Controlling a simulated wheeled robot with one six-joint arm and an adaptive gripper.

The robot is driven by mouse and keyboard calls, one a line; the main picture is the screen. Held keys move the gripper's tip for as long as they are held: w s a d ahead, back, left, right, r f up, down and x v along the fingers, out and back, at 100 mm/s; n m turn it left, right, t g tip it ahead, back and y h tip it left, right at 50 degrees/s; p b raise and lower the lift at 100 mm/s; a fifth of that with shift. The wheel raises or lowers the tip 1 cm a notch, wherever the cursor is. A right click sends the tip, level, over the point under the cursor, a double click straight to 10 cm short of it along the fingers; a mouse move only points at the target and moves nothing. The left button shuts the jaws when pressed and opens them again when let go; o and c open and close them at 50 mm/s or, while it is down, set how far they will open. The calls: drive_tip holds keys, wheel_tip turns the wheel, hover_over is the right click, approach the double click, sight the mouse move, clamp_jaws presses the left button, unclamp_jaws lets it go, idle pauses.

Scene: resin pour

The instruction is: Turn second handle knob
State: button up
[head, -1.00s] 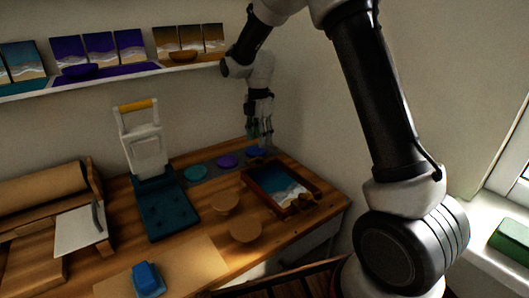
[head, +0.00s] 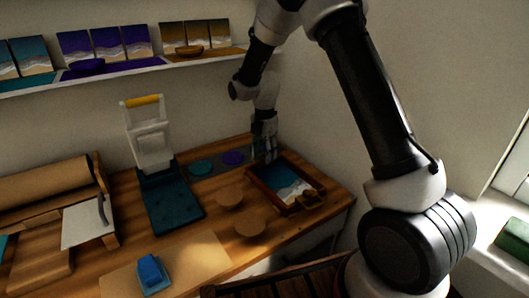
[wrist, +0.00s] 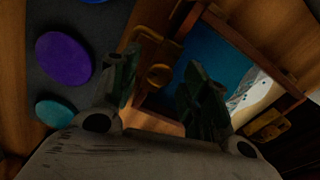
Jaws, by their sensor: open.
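The framed tray (head: 262,187) with a blue and white sea-like surface lies at the right of the table. One brass-coloured handle (head: 312,199) sits on its near side; it also shows in the wrist view (wrist: 266,126). A second handle with a round knob (wrist: 159,75) is on the opposite side in the wrist view, seen between and beyond my fingers. My gripper (wrist: 163,92) is open and empty, its fingers either side of the knob in the picture; contact cannot be told. In the head view my gripper (head: 265,154) hangs at the tray's far edge and hides that handle.
A dark strip holds a purple disc (wrist: 64,58) and a teal disc (wrist: 56,114) beside my gripper. A teal press (head: 174,204) and round wooden coasters (head: 229,199) stand left of the tray. A picture shelf (head: 120,75) runs along the back wall.

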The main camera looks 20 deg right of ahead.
clamp_jaws()
